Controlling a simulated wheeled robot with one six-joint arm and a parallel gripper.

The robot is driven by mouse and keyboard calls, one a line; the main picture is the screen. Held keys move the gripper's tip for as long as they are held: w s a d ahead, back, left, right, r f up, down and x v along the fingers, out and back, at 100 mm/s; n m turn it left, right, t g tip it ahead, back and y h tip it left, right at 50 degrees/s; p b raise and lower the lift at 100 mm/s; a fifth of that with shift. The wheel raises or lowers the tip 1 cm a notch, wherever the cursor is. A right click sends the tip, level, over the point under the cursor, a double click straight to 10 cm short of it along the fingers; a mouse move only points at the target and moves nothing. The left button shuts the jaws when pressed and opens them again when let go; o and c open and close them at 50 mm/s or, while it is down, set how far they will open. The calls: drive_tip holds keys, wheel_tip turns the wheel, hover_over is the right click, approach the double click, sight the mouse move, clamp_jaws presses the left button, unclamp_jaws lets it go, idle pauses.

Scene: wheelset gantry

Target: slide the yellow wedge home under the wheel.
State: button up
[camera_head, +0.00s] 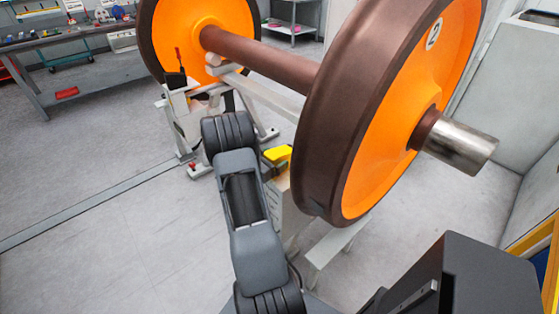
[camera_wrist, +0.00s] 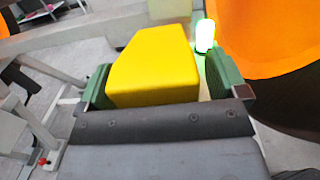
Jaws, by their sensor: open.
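The yellow wedge (camera_head: 277,155) sits beside the near wheel (camera_head: 345,110), low on its left side, on a pale support. The wheel has an orange face and a dark brown rim. In the wrist view the wedge (camera_wrist: 155,65) lies between the two green fingers of my open gripper (camera_wrist: 160,84). The left finger is very close to the wedge; whether they touch I cannot tell. A narrow gap shows at the right finger. The wheel's orange face (camera_wrist: 258,35) and dark rim are to the right. The wedge's underside and its contact with the wheel are hidden.
A brown axle (camera_head: 265,62) joins the near wheel to a far wheel (camera_head: 185,35). A pale stand with a red-tipped lever (camera_head: 180,75) is left of the wedge. A lit green lamp (camera_wrist: 205,36) stands behind the wedge, near the right finger.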

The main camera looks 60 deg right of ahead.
drive_tip(key=shift+d, duration=0.1)
drive_tip(key=c, duration=1.3)
